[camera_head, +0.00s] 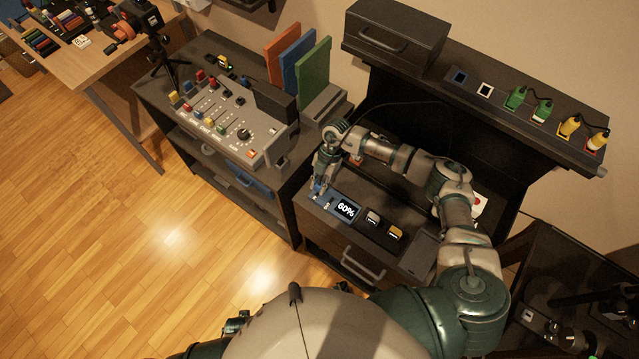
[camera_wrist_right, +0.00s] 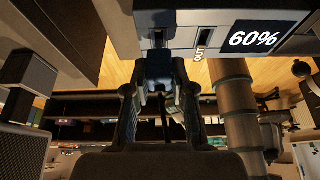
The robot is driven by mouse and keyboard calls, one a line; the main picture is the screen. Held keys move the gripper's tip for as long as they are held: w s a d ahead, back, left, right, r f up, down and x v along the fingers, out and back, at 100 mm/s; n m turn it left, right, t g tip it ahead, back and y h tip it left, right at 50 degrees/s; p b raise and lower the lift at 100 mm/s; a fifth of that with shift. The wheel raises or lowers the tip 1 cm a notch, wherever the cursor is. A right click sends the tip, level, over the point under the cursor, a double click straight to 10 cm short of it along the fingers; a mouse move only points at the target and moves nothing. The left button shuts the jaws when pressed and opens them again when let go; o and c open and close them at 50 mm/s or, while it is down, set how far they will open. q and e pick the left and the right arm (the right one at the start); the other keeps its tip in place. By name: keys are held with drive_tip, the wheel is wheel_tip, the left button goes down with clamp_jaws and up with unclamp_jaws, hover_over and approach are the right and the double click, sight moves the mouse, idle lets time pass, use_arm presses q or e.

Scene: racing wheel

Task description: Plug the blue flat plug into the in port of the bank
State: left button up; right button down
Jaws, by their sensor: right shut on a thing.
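My right gripper (camera_head: 319,187) is at the bank's left end. In the right wrist view my right gripper (camera_wrist_right: 158,80) is shut on the blue flat plug (camera_wrist_right: 158,68), which looks grey-blue there. The plug points at the bank's edge beside a labelled slot (camera_wrist_right: 205,40). I cannot tell whether its tip is inside a port. A dark part at the bottom, perhaps my left gripper (camera_head: 236,325), is mostly hidden.
A grey control panel (camera_head: 235,125) with coloured knobs stands left of the bank. Several plugs sit in the raised shelf (camera_head: 500,95) behind. Colored panels (camera_head: 300,58) stand at the back.

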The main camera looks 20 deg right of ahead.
drive_tip(key=shift+p, duration=0.3)
drive_tip(key=shift+f+b, duration=0.5)
drive_tip(key=shift+f, duration=0.55)
drive_tip(key=c, duration=0.9)
unclamp_jaws()
drive_tip(key=v, duration=1.2)
